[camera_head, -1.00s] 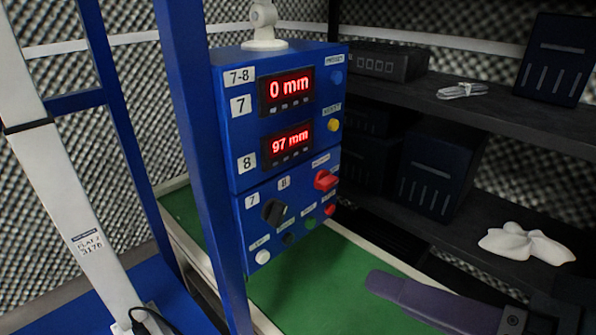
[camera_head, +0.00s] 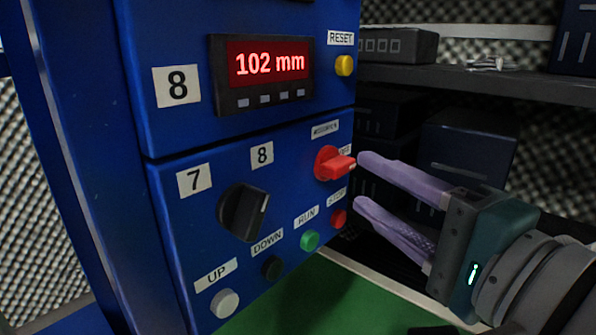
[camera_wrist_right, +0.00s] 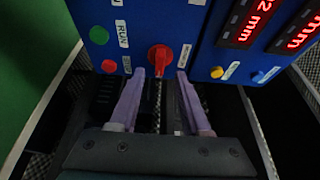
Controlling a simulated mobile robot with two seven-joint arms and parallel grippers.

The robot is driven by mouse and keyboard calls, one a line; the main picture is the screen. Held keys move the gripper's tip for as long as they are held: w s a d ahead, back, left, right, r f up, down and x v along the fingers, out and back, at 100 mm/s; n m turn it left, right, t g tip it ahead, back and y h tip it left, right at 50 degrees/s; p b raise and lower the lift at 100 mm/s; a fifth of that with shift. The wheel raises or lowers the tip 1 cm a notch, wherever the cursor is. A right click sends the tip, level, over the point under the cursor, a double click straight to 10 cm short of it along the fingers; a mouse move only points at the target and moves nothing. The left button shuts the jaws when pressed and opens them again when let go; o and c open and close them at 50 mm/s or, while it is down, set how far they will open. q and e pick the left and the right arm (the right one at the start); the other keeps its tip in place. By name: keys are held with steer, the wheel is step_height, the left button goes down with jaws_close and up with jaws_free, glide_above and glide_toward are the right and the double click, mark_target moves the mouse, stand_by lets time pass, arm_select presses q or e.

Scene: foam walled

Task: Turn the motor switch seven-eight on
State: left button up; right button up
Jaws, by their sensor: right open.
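The red rotary switch (camera_head: 334,164) is on the blue control panel (camera_head: 290,190), under a small label that is too blurred to read surely. Its handle points to the right and toward me. My right gripper (camera_head: 360,181) is open, with its purple fingertips just right of the switch in the head view. In the right wrist view, the red switch (camera_wrist_right: 160,58) lies ahead, centred between the open fingertips (camera_wrist_right: 161,73). I see nothing between the fingers and no clear contact. My left gripper is not in view.
A black selector knob (camera_head: 243,212) sits below labels 7 and 8. Green (camera_head: 310,240), red (camera_head: 339,218), white (camera_head: 225,302) and black buttons are below, and a yellow button (camera_head: 345,65) is above. A display (camera_head: 265,68) reads 102 mm. Dark shelves (camera_head: 470,80) stand at right.

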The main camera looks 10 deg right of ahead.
mark_target(345, 171)
steer(key=x, duration=0.5)
jaws_close()
stand_by(0.3)
